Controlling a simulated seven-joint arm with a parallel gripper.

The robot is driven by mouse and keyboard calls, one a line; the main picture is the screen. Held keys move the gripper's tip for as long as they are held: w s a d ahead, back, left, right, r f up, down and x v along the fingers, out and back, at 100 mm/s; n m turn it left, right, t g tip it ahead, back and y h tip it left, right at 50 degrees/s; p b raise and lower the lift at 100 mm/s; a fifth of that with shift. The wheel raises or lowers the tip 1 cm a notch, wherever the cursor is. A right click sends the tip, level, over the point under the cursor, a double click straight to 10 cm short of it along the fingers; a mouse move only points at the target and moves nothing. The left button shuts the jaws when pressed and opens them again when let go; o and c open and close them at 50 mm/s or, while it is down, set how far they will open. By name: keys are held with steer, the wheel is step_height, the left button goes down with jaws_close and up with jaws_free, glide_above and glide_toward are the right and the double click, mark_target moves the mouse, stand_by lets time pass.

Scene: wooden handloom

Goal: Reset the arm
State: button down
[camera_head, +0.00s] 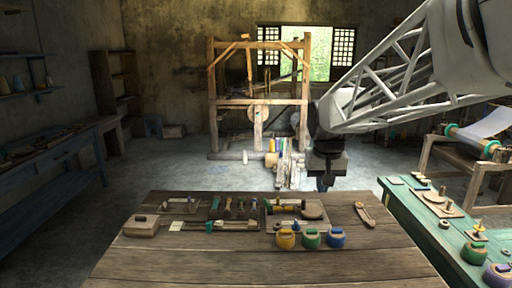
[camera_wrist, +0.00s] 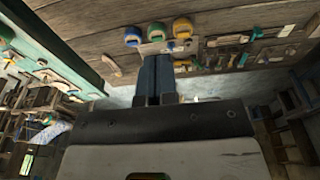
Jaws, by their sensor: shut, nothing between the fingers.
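My gripper (camera_head: 325,184) hangs from my arm at the right of centre in the head view, pointing down. It is above the far edge of the wooden table, near the pots. Its fingers are close together with nothing between them. In the wrist view the dark fingers of my gripper (camera_wrist: 154,78) show side by side at the centre, with the table upside down beyond them. The wooden handloom (camera_head: 216,110) stands at the back of the room, apart from my gripper.
The wooden table (camera_head: 190,265) carries a yellow pot (camera_head: 286,240), a green pot (camera_head: 309,239), a blue pot (camera_head: 336,238) and several small tools towards its far side. Its front is bare. A green table (camera_head: 425,222) with more pots stands at the right. A blue bench (camera_head: 50,172) lines the left wall.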

steer(key=s+f, duration=0.3)
steer(key=s, duration=1.1)
steer(key=s+d+f+t, duration=0.1)
steer(key=s+f, duration=0.3)
steer(key=s, duration=1)
steer(key=shift+s+d+f, duration=0.25)
steer(key=shift+s, duration=0.1)
